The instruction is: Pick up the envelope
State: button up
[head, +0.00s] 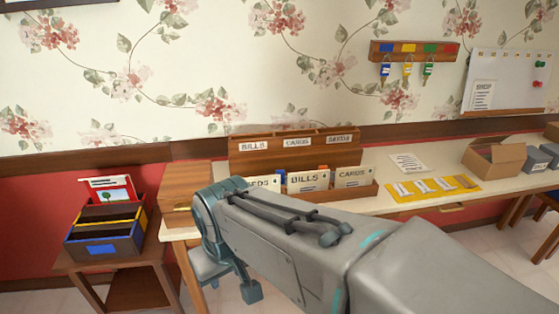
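My gripper (228,280) is at the lower left of the arm, in front of the table's left end. It is seen from behind and partly hidden by my own arm, so I cannot tell whether it is open or shut. No envelope can be made out for certain. A wooden organizer (362,191) on the table has card dividers marked BILLS (308,180) and CARDS (353,177); another label is partly covered by my arm. A white printed sheet (408,163) lies flat right of the organizer, apart from my gripper.
A yellow mat (400,196) with several small items and an open cardboard box (494,160) are on the table (385,208) to the right. Keys hang from a wall rack (412,56).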

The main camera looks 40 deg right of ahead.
aim_at(317, 181)
jog(key=z, duration=0.75)
jog(key=i, duration=0.8)
jog(key=z, duration=1.2)
jog(key=i, duration=0.15)
jog(key=z, duration=0.05)
